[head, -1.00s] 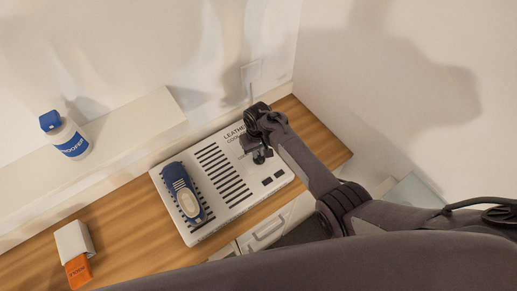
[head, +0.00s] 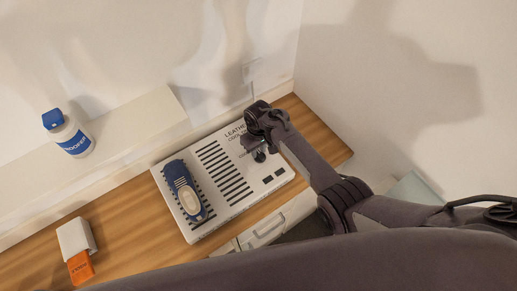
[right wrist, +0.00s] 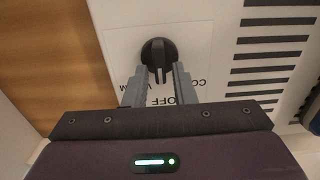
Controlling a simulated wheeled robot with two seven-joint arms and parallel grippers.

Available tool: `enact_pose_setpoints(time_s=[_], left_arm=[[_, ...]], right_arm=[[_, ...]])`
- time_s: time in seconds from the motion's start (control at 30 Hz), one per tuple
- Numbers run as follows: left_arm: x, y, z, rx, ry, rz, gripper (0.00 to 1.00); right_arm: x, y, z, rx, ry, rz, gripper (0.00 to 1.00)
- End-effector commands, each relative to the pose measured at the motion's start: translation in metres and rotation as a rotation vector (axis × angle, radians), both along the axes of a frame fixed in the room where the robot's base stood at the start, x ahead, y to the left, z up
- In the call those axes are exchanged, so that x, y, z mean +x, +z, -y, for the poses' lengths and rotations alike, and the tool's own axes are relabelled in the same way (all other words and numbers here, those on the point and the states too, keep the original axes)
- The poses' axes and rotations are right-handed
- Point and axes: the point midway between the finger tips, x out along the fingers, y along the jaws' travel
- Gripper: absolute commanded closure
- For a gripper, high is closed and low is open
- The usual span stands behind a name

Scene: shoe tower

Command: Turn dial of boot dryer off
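The boot dryer (head: 222,172) is a white slatted box on the wooden counter. Its black round dial (right wrist: 158,50) shows in the right wrist view, with its raised ridge pointing down the picture towards the partly covered "OFF" lettering (right wrist: 172,101). My right gripper (head: 259,153) is over the right part of the dryer. In the right wrist view my right gripper (right wrist: 160,70) has its two grey fingers apart, one on each side of the dial's ridge. I cannot tell whether they touch the dial. My left gripper is out of view.
A blue and white shoe (head: 184,190) lies on the dryer's slats. A white bottle with a blue cap (head: 70,135) stands on the ledge (head: 130,130) behind. A white and orange box (head: 76,240) lies on the counter (head: 130,222) at left. A wall rises behind the dryer.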

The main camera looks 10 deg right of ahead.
Motion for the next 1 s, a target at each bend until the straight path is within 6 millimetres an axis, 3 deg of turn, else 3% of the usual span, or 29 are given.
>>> enact_pose_setpoints(time_s=[0.43, 0.8, 1.0], left_arm=[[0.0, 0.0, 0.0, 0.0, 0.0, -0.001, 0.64], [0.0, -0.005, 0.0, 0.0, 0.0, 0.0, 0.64], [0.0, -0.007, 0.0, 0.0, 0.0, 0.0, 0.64]], right_arm=[[-0.001, 0.005, 0.0, 0.001, 0.0, -0.001, 0.67], [0.0, 0.059, 0.0, 0.001, -0.001, 0.001, 0.67], [-0.001, 0.075, 0.0, 0.0, -0.001, -0.002, 0.67]])
